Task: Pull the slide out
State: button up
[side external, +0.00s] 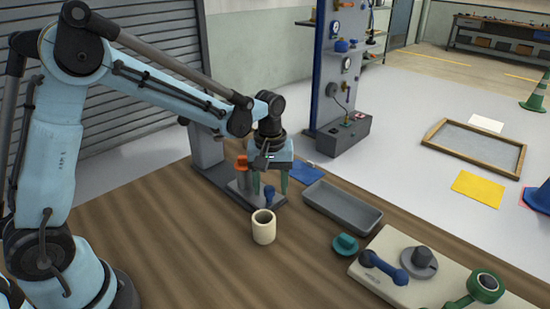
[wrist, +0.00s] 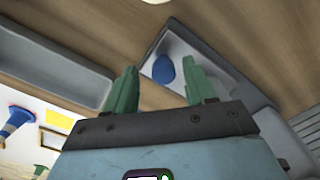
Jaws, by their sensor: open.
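A grey fixture (side external: 212,172) stands on the wooden table, with an upright post, an orange-topped part (side external: 242,163) and a blue knob (side external: 268,196) near its front end. I cannot make out the slide apart from the rest of the fixture. My gripper (side external: 270,184) is above the front end of the fixture, its green fingers pointing down, open and empty. In the wrist view the blue knob (wrist: 163,70) shows between the spread fingers of my gripper (wrist: 159,68), apart from both. The grey bed (wrist: 180,47) of the fixture lies around it.
A cream cup (side external: 263,228) stands close in front of the fixture. A grey tray (side external: 342,208) lies to the right, with a teal knob piece (side external: 345,244) and a beige board (side external: 405,296) bearing handles further right. The table's front left is clear.

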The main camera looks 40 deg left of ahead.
notch_tip(320, 180, up, 12)
dwell(0.5)
jog(key=shift+f, duration=0.1)
jog(key=s+a+f+m+t, duration=0.1)
jog(key=s+f+m+t, duration=0.1)
jog(key=s+m+t, duration=0.5)
jog(key=shift+s+f+m, duration=0.35)
jog(key=shift+s+m, duration=0.65)
jog(key=shift+s, duration=2.05)
